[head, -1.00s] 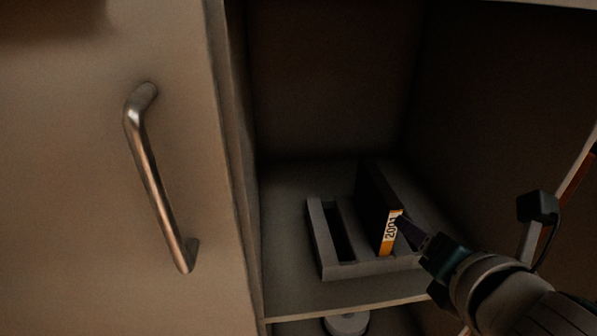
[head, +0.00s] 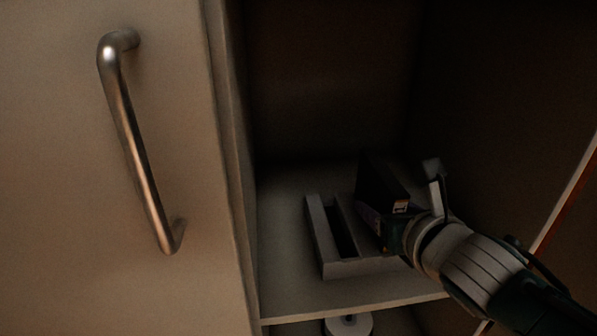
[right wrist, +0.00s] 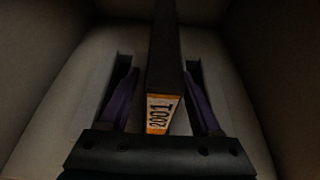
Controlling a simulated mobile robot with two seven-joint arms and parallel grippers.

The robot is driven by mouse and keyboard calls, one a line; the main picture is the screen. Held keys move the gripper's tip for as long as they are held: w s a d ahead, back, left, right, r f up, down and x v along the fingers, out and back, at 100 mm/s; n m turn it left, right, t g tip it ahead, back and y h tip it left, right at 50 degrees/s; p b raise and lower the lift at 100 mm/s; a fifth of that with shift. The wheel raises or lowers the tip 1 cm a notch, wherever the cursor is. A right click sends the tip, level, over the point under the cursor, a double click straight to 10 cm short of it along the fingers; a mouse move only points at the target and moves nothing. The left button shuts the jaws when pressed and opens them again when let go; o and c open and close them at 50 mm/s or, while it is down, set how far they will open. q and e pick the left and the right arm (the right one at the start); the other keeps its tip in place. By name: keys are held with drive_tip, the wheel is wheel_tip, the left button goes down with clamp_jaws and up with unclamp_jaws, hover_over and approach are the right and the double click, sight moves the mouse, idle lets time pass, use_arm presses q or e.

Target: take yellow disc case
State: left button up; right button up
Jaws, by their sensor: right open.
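The disc case stands upright in a grey slotted holder (head: 318,235) on the cabinet shelf. In the head view its dark side (head: 375,185) shows, and my right gripper hides most of its spine. In the right wrist view the yellow-orange spine (right wrist: 160,115) marked "2001" faces me. My right gripper (head: 372,222) is open, with its purple fingers (right wrist: 162,98) on either side of the case. I cannot tell whether the fingers touch it. My left gripper is not in view.
A closed cabinet door with a metal handle (head: 140,150) is at left. The holder's left slot (head: 341,230) is empty. A white round object (head: 348,325) sits on the shelf below. Cabinet walls close in on the sides and back.

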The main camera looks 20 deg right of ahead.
drive_tip(key=shift+w+d+f, duration=0.1)
drive_tip(key=shift+w+f, duration=0.1)
drive_tip(key=shift+w, duration=0.35)
drive_tip(key=shift+s, duration=0.1)
drive_tip(key=shift+c, duration=0.8)
clamp_jaws()
